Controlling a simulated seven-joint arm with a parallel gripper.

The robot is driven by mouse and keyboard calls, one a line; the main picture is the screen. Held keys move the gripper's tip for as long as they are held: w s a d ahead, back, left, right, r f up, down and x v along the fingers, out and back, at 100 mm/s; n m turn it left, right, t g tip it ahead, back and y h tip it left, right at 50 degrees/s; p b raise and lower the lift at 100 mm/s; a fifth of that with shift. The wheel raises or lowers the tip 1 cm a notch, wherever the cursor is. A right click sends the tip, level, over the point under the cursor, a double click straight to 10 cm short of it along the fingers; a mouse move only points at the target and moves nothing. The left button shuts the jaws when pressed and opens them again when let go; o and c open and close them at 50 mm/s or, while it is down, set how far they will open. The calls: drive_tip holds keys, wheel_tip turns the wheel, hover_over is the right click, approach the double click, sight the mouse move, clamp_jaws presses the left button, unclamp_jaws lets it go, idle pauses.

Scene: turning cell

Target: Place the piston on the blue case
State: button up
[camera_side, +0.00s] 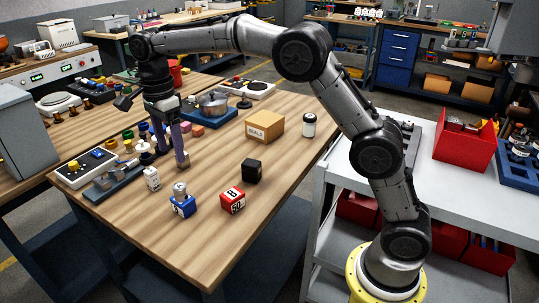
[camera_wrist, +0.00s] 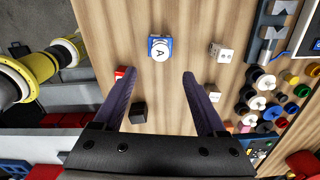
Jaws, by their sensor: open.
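The blue case (camera_side: 183,209) stands near the front of the wooden table in the side view. A silver cylinder that looks like the piston (camera_side: 180,190) sits upright on top of it. From above in the wrist view, the piston's round top (camera_wrist: 159,50) bears an "A" and covers most of the blue case (camera_wrist: 151,39). My gripper (camera_side: 172,161) is open and empty, above the table behind the case and apart from both. In the wrist view my gripper (camera_wrist: 158,75) has its fingers spread, with bare wood between the tips.
A red case (camera_side: 232,201) and a black cube (camera_side: 252,171) stand right of the blue case. A small white container (camera_side: 152,178) stands to its left. A cardboard box (camera_side: 264,128) and a jar (camera_side: 309,125) are farther back. Several coloured knobs crowd the left side.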

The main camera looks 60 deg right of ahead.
drive_tip(key=s+d+r+n+t, duration=0.1)
drive_tip(key=s+d+r+n, duration=0.15)
drive_tip(key=s, duration=0.35)
drive_tip(key=s+d+r+n+t, duration=0.1)
drive_tip(key=s+r+n, duration=0.25)
drive_tip(key=s, duration=0.25)
drive_tip(key=s+d+r+n+t, duration=0.1)
drive_tip(key=s+d+r+n, duration=0.1)
drive_tip(key=s+n, duration=0.3)
drive_tip(key=s+d+f+n+t, duration=0.1)
drive_tip(key=s+f+n, duration=0.2)
drive_tip(key=s, duration=0.5)
drive_tip(key=s+d+f+n+t, duration=0.1)
drive_tip(key=s+f+n, duration=0.3)
drive_tip(key=s, duration=0.5)
drive_tip(key=shift+d+f+n+t, duration=0.2)
drive_tip(key=shift+d+n+t, duration=0.1)
drive_tip(key=shift+n, duration=0.6)
